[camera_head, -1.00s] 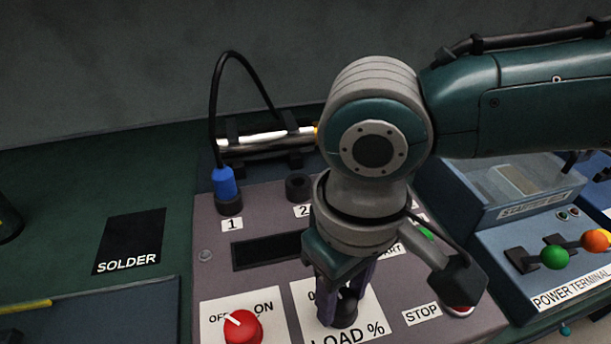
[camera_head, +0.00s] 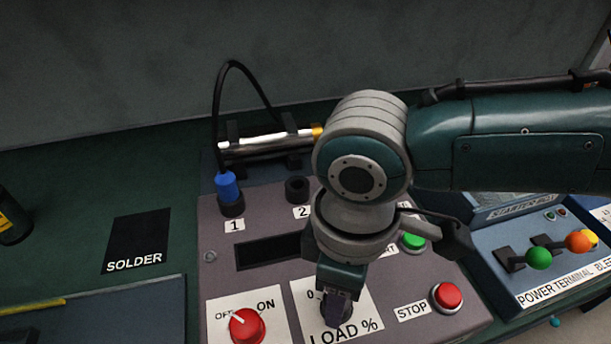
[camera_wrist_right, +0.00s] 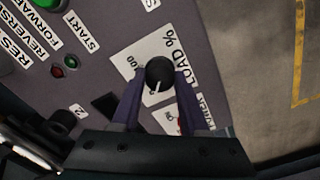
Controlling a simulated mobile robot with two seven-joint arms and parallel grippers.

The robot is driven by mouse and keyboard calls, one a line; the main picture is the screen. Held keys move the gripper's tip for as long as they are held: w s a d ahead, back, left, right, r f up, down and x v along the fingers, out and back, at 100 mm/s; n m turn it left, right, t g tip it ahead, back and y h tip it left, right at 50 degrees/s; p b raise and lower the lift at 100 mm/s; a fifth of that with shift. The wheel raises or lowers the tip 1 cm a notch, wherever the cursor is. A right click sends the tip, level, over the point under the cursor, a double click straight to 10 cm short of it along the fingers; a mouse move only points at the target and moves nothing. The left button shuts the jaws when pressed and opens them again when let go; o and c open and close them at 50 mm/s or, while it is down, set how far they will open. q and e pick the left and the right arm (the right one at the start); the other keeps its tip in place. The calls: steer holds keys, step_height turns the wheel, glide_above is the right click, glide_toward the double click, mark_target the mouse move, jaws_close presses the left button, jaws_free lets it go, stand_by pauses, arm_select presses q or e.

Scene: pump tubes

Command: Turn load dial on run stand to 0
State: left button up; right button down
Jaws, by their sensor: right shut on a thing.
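The load dial (camera_wrist_right: 160,72) is a black round knob on a white LOAD % plate (camera_head: 362,312) of the run stand (camera_head: 270,220). My right gripper (camera_wrist_right: 158,82) is shut on the dial, with a purple finger on each side in the right wrist view. A white pointer mark shows on the knob there and points down and left, away from the 100 mark. In the head view the gripper (camera_head: 337,308) hides most of the dial, and the 0 mark shows just left of it. My left gripper is in neither view.
A red ON/OFF knob (camera_head: 247,325) lies left of the dial plate. A red STOP button (camera_head: 447,297) and a green button (camera_head: 412,242) are to the right. A blue plug (camera_head: 226,186) with a black cable is in socket 1.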

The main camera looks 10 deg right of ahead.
stand_by(0.4)
steer(key=shift+c, duration=2.1)
jaws_free()
step_height(320, 180, up, 10)
steer(key=p, duration=0.2)
steer(key=shift+a, duration=0.1)
